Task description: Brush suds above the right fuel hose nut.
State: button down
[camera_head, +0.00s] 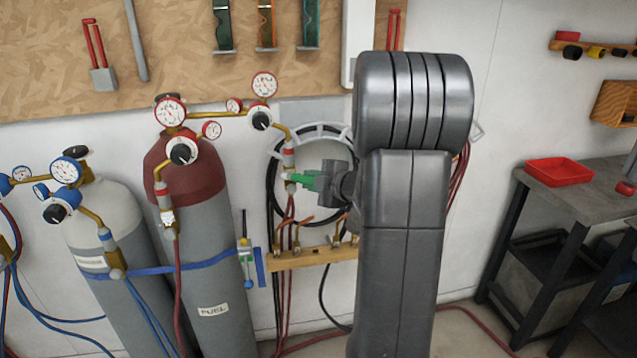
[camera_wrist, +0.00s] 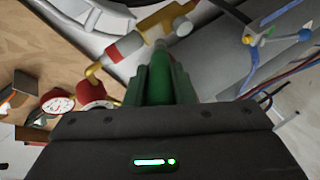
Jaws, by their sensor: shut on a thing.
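My gripper (camera_head: 312,182) has green fingers and is shut on a slim green brush (camera_wrist: 161,75), whose body is mostly hidden between the fingers. The brush's pale green end (camera_head: 291,177) points left at the right fuel hose nut (camera_head: 289,173), below the red and grey fitting. I cannot tell whether it touches. In the wrist view the fingers lie just below the fitting (camera_wrist: 124,46), with its red and white bands and brass part. No suds can be made out on the right nut. The left fuel hose nut (camera_head: 167,217) has a whitish patch.
A maroon-topped fuel cylinder (camera_head: 205,240) with gauges stands left of the gripper. A wooden rail (camera_head: 310,259) with brass torches and a hose loop are below and behind it. A dark bench (camera_head: 585,190) with a red tray (camera_head: 559,171) is at right. My arm hides the wall's middle.

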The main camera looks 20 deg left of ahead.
jog(key=s+d, duration=0.3)
jog(key=s, duration=0.2)
jog(key=shift+b, duration=0.4)
jog(key=shift+s+d, duration=0.1)
dwell(0.3)
jog(key=shift+s+d, duration=0.4)
jog(key=shift+s, duration=0.2)
jog(key=shift+s+d, duration=0.4)
jog(key=shift+s, duration=0.2)
